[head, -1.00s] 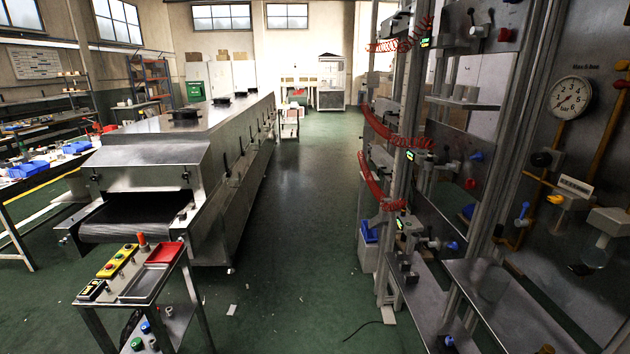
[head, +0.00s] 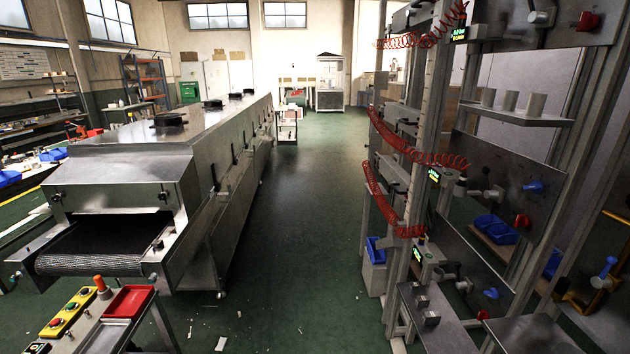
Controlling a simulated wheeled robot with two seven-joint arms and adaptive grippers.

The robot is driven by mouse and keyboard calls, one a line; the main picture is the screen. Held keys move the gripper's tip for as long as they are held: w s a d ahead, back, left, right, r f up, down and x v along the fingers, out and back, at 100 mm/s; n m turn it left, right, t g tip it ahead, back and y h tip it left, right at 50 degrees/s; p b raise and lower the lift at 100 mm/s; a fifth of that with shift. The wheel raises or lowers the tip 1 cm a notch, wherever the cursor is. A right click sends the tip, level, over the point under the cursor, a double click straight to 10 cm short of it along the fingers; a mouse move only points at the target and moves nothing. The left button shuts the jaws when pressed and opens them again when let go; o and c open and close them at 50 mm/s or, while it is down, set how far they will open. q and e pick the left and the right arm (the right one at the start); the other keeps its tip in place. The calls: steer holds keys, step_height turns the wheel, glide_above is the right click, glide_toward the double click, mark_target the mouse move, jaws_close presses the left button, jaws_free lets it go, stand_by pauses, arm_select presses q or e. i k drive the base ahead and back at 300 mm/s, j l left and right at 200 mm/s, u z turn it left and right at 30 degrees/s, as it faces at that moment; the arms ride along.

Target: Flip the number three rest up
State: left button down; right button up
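The long steel tunnel dryer (head: 125,165) stands at the left, with a dark mesh belt (head: 100,250) coming out of its near end. Several small dark upright parts, such as this near one (head: 214,178), line its right side. A tall metal frame (head: 415,205) at the right carries shelves, valves, red coiled hoses (head: 400,230) and small green displays. I see no readable number three on any part, so I cannot tell which part is the number three rest or how it is set. Neither of my grippers is in view.
A cart at the lower left holds a yellow button box (head: 68,312) and a red tray (head: 130,301). A green-floored aisle (head: 300,220) runs clear between dryer and frame, with small scraps near its front. A low metal shelf (head: 435,318) juts out at the lower right.

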mark_target(381, 77)
steer(key=i, duration=0.8)
steer(key=i+z, duration=0.3)
steer(key=i+j+z, duration=0.25)
steer(key=i, duration=0.25)
steer(key=i+j+z, duration=1.2)
steer(key=j+z, duration=0.4)
steer(key=j, duration=0.35)
steer(key=i+j+z, duration=0.1)
steer(key=j, duration=0.35)
